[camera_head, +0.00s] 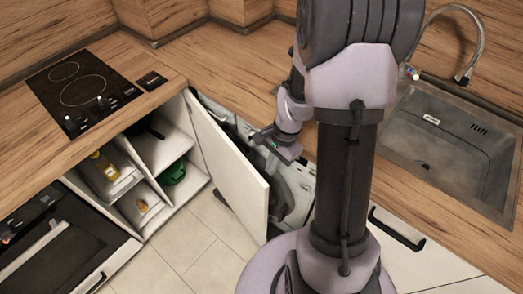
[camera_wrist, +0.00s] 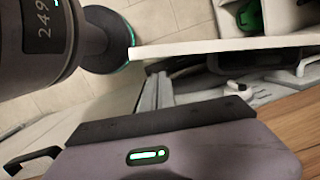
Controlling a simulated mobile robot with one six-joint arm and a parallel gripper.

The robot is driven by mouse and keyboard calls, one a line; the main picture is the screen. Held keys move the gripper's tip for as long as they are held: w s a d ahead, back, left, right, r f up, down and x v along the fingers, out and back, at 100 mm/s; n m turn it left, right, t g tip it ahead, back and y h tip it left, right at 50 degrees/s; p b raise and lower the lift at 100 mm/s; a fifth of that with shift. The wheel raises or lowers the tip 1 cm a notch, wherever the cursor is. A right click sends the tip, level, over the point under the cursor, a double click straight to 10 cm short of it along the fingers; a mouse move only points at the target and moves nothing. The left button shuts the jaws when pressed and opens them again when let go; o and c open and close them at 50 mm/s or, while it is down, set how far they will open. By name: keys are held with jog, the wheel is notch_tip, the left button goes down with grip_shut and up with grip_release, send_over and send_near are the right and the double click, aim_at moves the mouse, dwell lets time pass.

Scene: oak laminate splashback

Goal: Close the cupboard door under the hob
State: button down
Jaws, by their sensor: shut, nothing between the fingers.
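The white cupboard door (camera_head: 228,150) stands wide open, swung out from the cabinet corner to the right of the hob (camera_head: 82,92). The open cupboard (camera_head: 165,150) beneath the hob shows shelves with a yellow bottle and a green item. My gripper (camera_head: 262,138) is shut and empty, on the right side of the door near its upper edge. In the wrist view the fingers (camera_wrist: 155,88) point towards the door's edge (camera_wrist: 220,47). I cannot tell whether they touch it.
A white washing machine (camera_head: 302,185) sits under the worktop behind my gripper. The sink (camera_head: 450,140) with a tap is at the right. An oven (camera_head: 55,245) is at the lower left. Tiled floor (camera_head: 185,240) before the open cupboard is clear.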

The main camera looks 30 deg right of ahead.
notch_tip(320, 180, down, 15)
jog(key=s+a+m+b, duration=0.1)
jog(key=s+b, duration=0.1)
jog(key=b, duration=0.3)
jog(key=shift+s+a+m+g, duration=0.15)
jog(key=shift+s+m+g, duration=0.15)
jog(key=shift+s, duration=0.05)
jog(key=shift+a, duration=0.1)
